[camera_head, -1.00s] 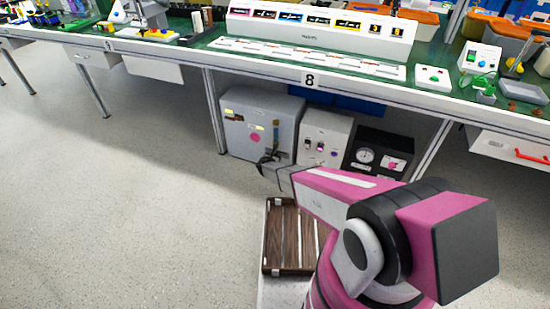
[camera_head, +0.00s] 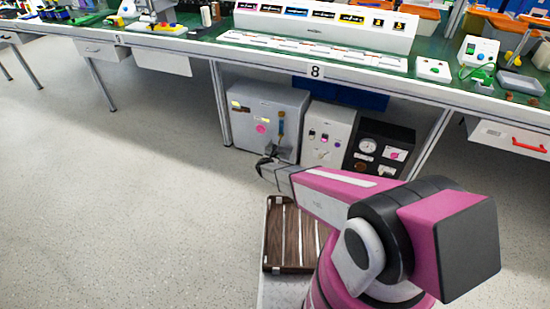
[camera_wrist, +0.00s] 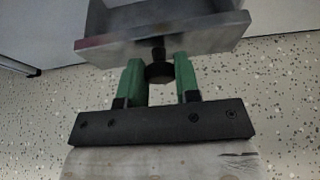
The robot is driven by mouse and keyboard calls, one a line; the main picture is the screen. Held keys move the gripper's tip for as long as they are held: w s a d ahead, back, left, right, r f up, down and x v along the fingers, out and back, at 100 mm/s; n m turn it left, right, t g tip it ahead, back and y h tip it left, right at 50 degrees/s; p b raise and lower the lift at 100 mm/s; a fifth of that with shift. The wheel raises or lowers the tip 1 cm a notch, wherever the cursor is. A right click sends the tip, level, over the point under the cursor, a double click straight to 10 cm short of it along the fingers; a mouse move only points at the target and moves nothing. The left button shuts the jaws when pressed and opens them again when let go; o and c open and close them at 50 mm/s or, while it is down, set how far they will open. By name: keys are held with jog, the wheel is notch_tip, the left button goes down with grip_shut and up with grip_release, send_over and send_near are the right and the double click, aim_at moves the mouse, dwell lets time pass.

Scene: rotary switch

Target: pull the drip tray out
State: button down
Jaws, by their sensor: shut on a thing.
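The drip tray (camera_wrist: 165,38) is a grey metal tray with raised sides, at the top of the wrist view. A small black knob (camera_wrist: 159,71) sticks out of its front wall. My gripper (camera_wrist: 159,68) has its green fingers shut on this knob, one on each side. In the head view my gripper (camera_head: 264,163) is low in front of the grey cabinet (camera_head: 262,112), under the bench. Part of the tray (camera_head: 279,149) shows between gripper and cabinet, small and dark. The tray's back end is cut off in the wrist view, so I cannot tell whether it is still inside.
A white box (camera_head: 327,138) with knobs and a black box (camera_head: 377,151) with a gauge stand right of the cabinet. The green-topped bench (camera_head: 455,95) is above them, with metal legs (camera_head: 220,105). The speckled floor (camera_head: 130,210) at left is clear.

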jog(key=shift+s, duration=0.1)
jog(key=c, duration=0.9)
grip_release()
jog(key=shift+o, duration=0.2)
jog(key=v, duration=1)
jog(key=shift+s+a+r, duration=0.2)
jog(key=shift+s+r, duration=0.05)
jog(key=shift+s, duration=0.05)
